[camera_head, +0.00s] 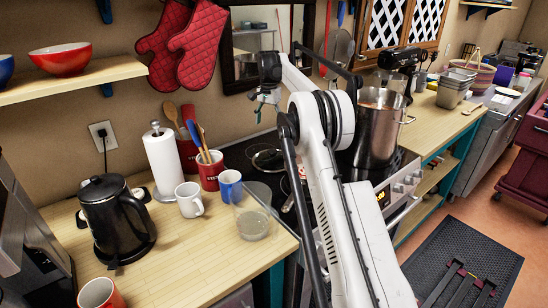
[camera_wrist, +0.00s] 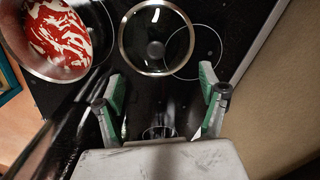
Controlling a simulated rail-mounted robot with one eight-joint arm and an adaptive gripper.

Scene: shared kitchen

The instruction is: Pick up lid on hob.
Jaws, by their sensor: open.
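A round glass lid with a metal rim and dark knob (camera_wrist: 156,49) lies on the black hob (camera_wrist: 203,20) in the wrist view. In the head view the lid (camera_head: 268,160) lies on the hob beside my arm. My gripper (camera_wrist: 161,92) is open and empty, its green-padded fingers spread apart, with the lid ahead of the fingertips. In the head view my gripper (camera_head: 266,97) is raised above the hob, apart from the lid. Part of the hob is hidden behind my arm.
A tall metal pot (camera_head: 376,132) stands on the hob, right of my arm; the wrist view shows red and white contents in the pot (camera_wrist: 55,62). A glass (camera_head: 252,217), mugs, a utensil holder (camera_head: 208,172) and a black kettle (camera_head: 117,222) stand on the left counter.

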